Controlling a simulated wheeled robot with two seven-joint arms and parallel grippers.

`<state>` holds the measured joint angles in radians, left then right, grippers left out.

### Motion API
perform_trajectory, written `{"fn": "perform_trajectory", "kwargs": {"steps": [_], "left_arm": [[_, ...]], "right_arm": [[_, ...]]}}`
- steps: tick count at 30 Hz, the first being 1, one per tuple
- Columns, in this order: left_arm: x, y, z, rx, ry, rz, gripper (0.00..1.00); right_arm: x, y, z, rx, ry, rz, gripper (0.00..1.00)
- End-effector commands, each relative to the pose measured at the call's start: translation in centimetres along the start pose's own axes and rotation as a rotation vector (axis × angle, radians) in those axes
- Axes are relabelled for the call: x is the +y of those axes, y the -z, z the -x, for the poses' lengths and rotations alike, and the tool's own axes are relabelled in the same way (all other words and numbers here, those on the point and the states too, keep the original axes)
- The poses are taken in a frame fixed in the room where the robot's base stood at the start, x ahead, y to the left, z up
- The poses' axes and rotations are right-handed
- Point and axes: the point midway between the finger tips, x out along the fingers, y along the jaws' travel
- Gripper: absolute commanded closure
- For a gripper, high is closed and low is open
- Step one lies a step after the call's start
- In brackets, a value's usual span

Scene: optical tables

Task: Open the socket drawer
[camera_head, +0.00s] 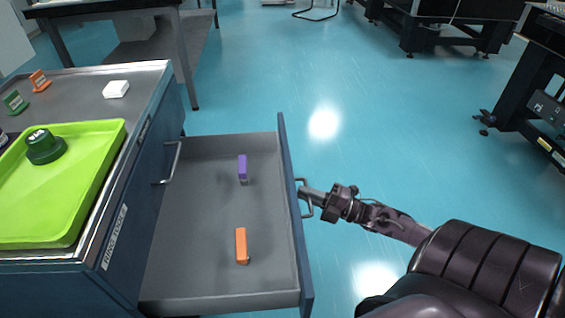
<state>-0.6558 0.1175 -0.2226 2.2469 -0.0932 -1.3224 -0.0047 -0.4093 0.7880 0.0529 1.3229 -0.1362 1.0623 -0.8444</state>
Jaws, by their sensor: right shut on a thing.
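A drawer (195,235) stands pulled out from the blue cabinet (150,190) at the left, with its grey inside showing. A purple block (242,168) and an orange block (241,246) lie in it, apart from each other. The drawer's handle (304,198) is on the outer face of its blue front panel. My right gripper (311,196) is shut on this handle, its arm coming in from the lower right. The fingertips are small in the picture. My left gripper is out of view.
A green tray (85,195) with a dark green round item (44,147) sits on the cabinet top. A white block (116,89) and small orange and green pieces are behind it. Another handle (172,164) shows on the cabinet front. Dark tables stand farther back; the floor between is clear.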

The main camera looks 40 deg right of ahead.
Motion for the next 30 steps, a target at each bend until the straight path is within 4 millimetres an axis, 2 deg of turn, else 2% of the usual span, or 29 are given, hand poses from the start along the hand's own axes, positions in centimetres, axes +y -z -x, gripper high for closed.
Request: {"fn": "perform_trajectory", "kwargs": {"steps": [3, 9, 24, 25, 29, 30], "left_arm": [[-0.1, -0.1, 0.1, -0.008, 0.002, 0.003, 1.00], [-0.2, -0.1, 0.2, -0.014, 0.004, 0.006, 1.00], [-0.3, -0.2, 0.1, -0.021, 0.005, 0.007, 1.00], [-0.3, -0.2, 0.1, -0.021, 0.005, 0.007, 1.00], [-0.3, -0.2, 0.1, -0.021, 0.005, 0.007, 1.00], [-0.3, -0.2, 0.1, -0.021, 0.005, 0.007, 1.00]], "right_arm": [[0.2, -0.7, 1.8, -0.002, 0.005, -0.001, 1.00], [0.6, -1.4, 3.5, -0.002, 0.003, -0.001, 1.00], [0.8, -1.6, 4.0, -0.002, 0.001, -0.001, 1.00], [0.8, -1.6, 4.0, -0.002, 0.001, -0.001, 0.87], [0.8, -1.6, 4.0, -0.002, 0.001, -0.001, 0.70], [0.8, -1.6, 4.0, -0.002, 0.001, -0.001, 0.68]]}}
